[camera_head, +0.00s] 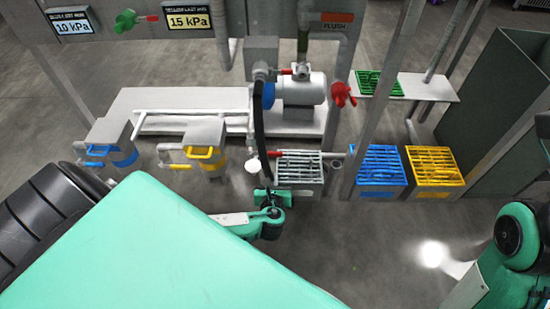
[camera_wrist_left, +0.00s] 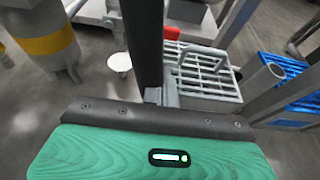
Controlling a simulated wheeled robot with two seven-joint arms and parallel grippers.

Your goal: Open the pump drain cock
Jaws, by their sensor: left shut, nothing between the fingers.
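The pump (camera_head: 303,90) is a pale cylinder on a low white platform. Below it a short red lever (camera_head: 274,155) sits sideways above a grey grated drain box (camera_head: 300,175); it looks like the drain cock handle. My left gripper (camera_head: 268,192) is at the near left of the grate, shut and empty, below and apart from the lever. A dark upright strip crosses in front of it and hides part of the lever area. My right gripper is out of frame.
Blue (camera_head: 379,165) and yellow (camera_head: 434,167) grated boxes stand to the right, blue and yellow handled canisters (camera_head: 205,150) to the left. A red valve handle (camera_head: 343,95) is right of the pump. A slanted grey post (camera_head: 385,85) stands right of the drain box.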

